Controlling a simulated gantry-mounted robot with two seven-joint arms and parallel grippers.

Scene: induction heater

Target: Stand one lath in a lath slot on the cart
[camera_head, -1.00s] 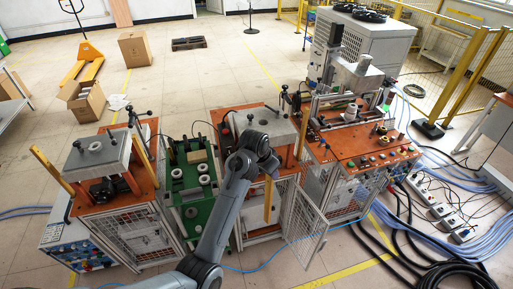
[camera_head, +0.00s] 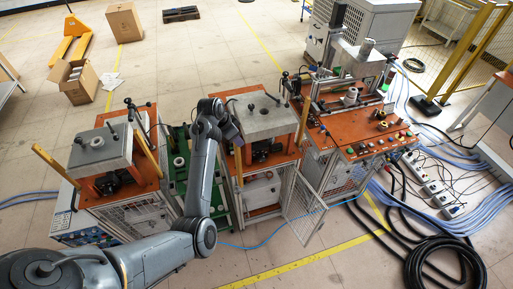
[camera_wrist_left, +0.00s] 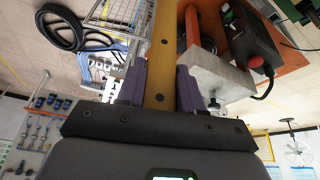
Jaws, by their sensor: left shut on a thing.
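My left gripper (camera_head: 232,130) is at the left side of the cart with an orange top (camera_head: 287,152), beside its grey block. In the left wrist view its purple fingers (camera_wrist_left: 160,88) are shut on a yellow-brown lath (camera_wrist_left: 160,50). In the head view this lath (camera_head: 239,166) is roughly upright along the cart's left edge, partly hidden at the top by the gripper. Whether its lower end is in a slot cannot be told. Another lath (camera_head: 303,124) stands at the cart's right side. My right gripper is not in view.
A similar cart (camera_head: 88,193) at left carries laths (camera_head: 54,165) on its sides. A green trolley (camera_head: 180,187) stands between the carts, partly behind my arm. The machine table (camera_head: 350,130) is close at right. An open mesh door (camera_head: 303,211) juts out in front.

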